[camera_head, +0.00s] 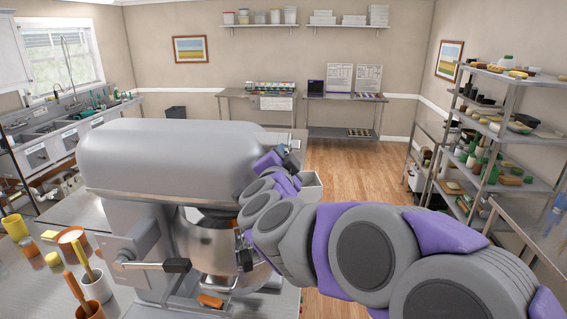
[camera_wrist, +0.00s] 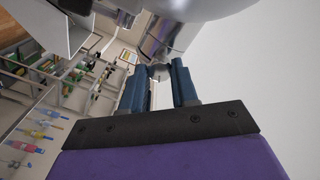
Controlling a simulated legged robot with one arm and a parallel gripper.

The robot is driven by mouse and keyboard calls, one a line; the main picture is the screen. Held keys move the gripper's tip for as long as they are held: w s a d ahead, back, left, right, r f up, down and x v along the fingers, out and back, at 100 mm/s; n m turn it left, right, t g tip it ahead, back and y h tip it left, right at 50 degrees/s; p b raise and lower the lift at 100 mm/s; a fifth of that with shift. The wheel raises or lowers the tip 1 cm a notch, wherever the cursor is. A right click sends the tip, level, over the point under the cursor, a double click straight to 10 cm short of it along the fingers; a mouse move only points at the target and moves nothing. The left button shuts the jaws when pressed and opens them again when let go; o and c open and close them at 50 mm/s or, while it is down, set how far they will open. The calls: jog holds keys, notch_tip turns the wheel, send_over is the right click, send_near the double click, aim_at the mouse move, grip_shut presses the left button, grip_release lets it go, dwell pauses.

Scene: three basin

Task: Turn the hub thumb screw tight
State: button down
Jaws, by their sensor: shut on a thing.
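A large grey stand mixer (camera_head: 160,155) stands on the steel table in the head view. My gripper (camera_head: 283,152) is at the right end of its head, where my arm partly hides the hub. In the wrist view, the shiny round hub (camera_wrist: 165,35) is just beyond my gripper (camera_wrist: 158,67). The two dark blue fingers are shut on the small grey thumb screw (camera_wrist: 160,73), which shows between their tips beside the hub. The head view does not show the screw clearly, and its tightness cannot be seen.
The mixer's steel bowl (camera_head: 205,240) is below the head, near my arm. A lever with a black knob (camera_head: 177,265) sticks out in front. Cups and utensil crocks (camera_head: 95,285) are at left. Loaded shelves (camera_head: 500,140) stand at right; floor (camera_head: 345,165) beyond is clear.

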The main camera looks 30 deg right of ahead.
jog(key=shift+f+m+b, duration=0.2)
jog(key=shift+m+b, duration=1.1)
jog(key=shift+m, duration=1.3)
jog(key=shift+f+m+b, duration=0.15)
jog(key=shift+m+b, duration=1.15)
jog(key=shift+m, duration=1.3)
jog(key=shift+r+m, duration=0.1)
jog(key=shift+m, duration=0.2)
jog(key=c, duration=1.3)
grip_release()
jog(key=o, duration=0.4)
jog(key=shift+w, duration=0.2)
jog(key=shift+o, duration=0.2)
jog(key=shift+s+r, duration=0.1)
